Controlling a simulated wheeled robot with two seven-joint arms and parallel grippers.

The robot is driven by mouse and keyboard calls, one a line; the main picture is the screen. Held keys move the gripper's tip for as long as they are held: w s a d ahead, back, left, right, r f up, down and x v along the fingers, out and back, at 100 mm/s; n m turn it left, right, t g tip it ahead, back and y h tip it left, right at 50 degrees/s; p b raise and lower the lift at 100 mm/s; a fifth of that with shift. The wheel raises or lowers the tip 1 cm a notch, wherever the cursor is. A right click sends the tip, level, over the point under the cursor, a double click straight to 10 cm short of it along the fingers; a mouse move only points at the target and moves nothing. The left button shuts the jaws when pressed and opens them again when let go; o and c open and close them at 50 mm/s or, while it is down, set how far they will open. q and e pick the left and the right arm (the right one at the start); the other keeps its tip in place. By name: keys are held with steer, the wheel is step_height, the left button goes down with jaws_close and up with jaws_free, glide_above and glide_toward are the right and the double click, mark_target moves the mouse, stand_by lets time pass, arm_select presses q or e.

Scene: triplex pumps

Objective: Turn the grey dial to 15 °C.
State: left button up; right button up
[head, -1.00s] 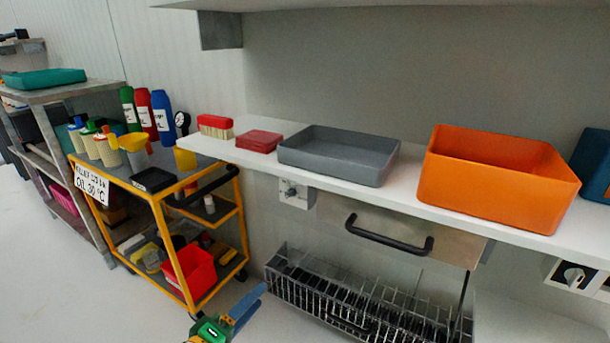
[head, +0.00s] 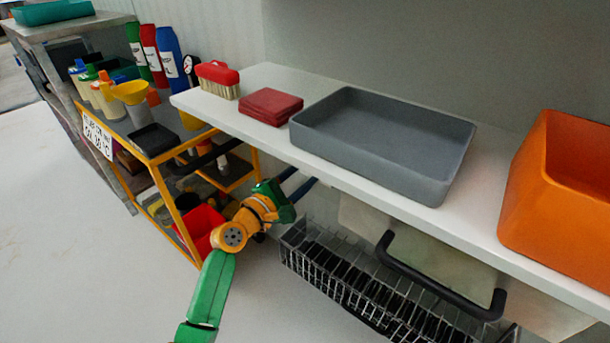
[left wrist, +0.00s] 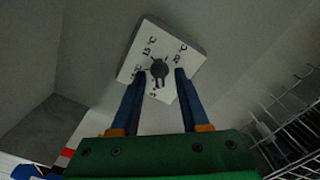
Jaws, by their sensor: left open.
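The grey dial (left wrist: 159,68) sits on a white square plate (left wrist: 188,58) in the left wrist view. The plate looks tilted there and has printed temperature marks, among them 15 °C and 20 °C. Which mark the dial points to is too small to tell. My left gripper (left wrist: 157,80) is open, with one blue finger on each side of the dial's lower part; contact cannot be made out. In the head view my left gripper (head: 303,185) reaches under the shelf front. The dial is hidden there.
A black drawer handle (head: 440,280) and wire rack (head: 340,285) are to the right. A yellow cart (head: 165,205) stands left.

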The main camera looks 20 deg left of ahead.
arm_select(q)
jaws_close()
